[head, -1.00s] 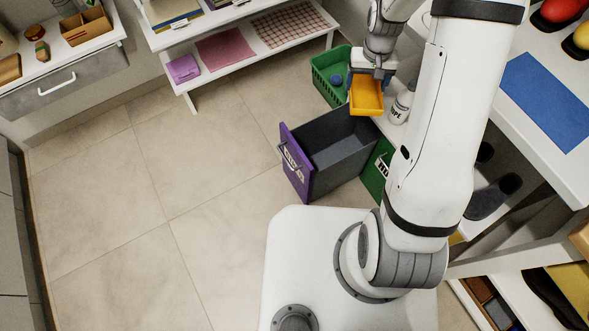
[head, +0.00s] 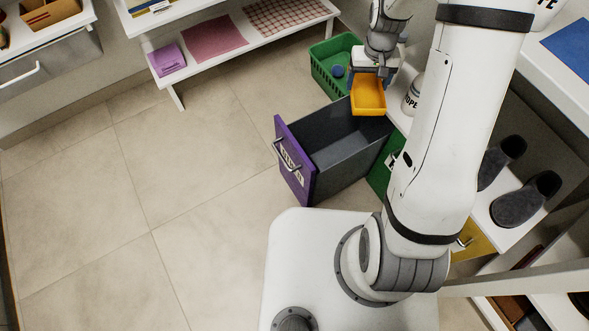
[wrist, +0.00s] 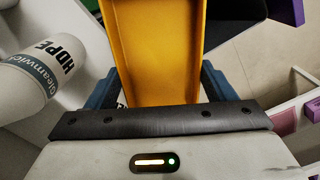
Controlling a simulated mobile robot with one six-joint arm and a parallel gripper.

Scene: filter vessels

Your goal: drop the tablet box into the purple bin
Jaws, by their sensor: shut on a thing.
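My gripper (head: 372,73) is shut on a yellow-orange open-topped box (head: 368,97). No label shows on the box, so I cannot tell whether it is the tablet box. In the wrist view the box (wrist: 153,50) sits between the blue fingers of my gripper (wrist: 160,88), and its visible inside is empty. The purple bin (head: 294,165) is a pulled-out bin with a purple front, a handle, a white label and grey walls. Its visible inside is empty. In the head view the held box appears over the bin's far right end; its height above the rim is unclear.
A green basket (head: 330,72) with a blue item stands behind the bin. A green-fronted bin (head: 380,172) adjoins on the right. Dark shoes (head: 525,200) lie on a right shelf. Floor at left is clear.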

